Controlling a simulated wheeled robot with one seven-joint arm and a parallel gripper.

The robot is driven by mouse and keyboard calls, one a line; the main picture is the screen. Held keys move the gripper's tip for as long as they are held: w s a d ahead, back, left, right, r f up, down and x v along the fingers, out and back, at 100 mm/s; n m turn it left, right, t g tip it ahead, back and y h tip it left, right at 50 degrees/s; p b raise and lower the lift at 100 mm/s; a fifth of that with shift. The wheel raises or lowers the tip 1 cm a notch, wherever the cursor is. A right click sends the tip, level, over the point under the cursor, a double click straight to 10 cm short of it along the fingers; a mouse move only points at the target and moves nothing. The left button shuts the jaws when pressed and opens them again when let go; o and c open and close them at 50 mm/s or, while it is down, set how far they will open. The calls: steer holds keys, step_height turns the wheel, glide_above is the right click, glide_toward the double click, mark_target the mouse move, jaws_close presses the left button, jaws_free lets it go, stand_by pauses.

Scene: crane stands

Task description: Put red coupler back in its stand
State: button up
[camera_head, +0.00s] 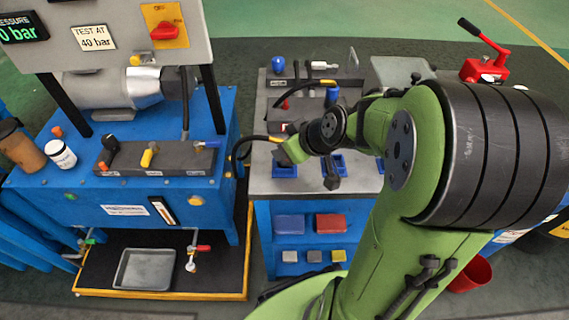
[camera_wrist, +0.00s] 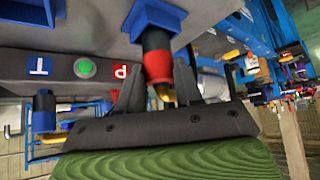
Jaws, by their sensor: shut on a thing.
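In the wrist view my gripper (camera_wrist: 158,88) is shut on the red coupler (camera_wrist: 158,72), one dark finger on each side of its red collar. The coupler's black end points at a blue square stand (camera_wrist: 153,18) and meets it in the picture. I cannot tell how deep it sits in the stand. In the head view my gripper (camera_head: 280,158) is low over the front left of the grey bench, at a blue stand (camera_head: 285,172). The coupler is hidden there by my wrist; its black hose with a yellow bend (camera_head: 275,139) shows beside it.
A grey block with T and P labels and a green disc (camera_wrist: 85,68) is close to my fingers. A blue coupler (camera_wrist: 43,112) is at its T side. Another blue stand (camera_head: 338,163) stands to the right. The blue test bench (camera_head: 150,215) is to the left.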

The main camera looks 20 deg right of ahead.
steer(key=shift+f, duration=0.7)
steer(key=o, duration=1.2)
steer(key=shift+r, duration=0.1)
steer(key=p+v, duration=0.3)
steer(key=v, duration=0.2)
steer(key=p+v, duration=0.5)
steer(key=v, duration=1)
steer(key=shift+s+d+r+p, duration=0.15)
steer(key=shift+s+r+p, duration=0.1)
steer(key=shift+p, duration=0.1)
